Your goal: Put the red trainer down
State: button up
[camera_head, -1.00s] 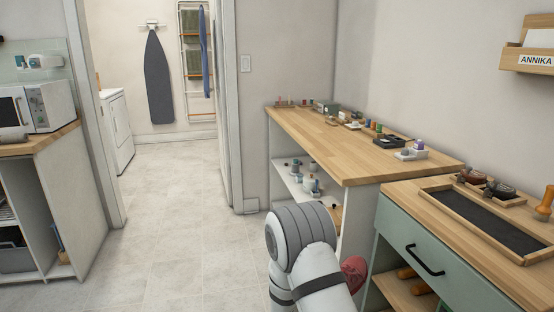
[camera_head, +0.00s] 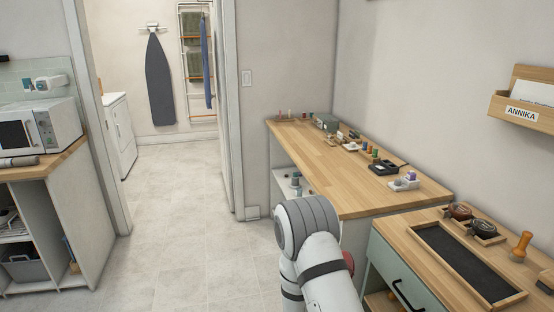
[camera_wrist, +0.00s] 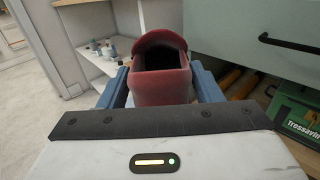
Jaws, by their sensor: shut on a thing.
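The red trainer (camera_wrist: 162,84) is between the two blue fingers of my gripper (camera_wrist: 160,92) in the wrist view, with its dark opening facing the camera. My gripper is shut on it and holds it in front of the open shelves and the green drawer unit. In the head view only a small red part of the trainer (camera_head: 348,262) shows behind my arm. My gripper is hidden there. The trainer's toe and sole cannot be seen.
The long wooden worktop (camera_head: 330,170) holds small items along the wall. A nearer green drawer unit (camera_head: 386,268) carries a dark tray (camera_head: 462,262). White shelves (camera_wrist: 90,50) hold small bottles. A green box (camera_wrist: 300,118) sits low at right. The tiled floor (camera_head: 185,230) at left is clear.

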notch_tip(320, 180, up, 12)
jog(key=w+n+t+y, duration=0.1)
jog(key=w+n+y, duration=0.1)
jog(key=y, duration=0.1)
jog(key=shift+w+f, duration=0.15)
jog(key=shift+a, duration=0.15)
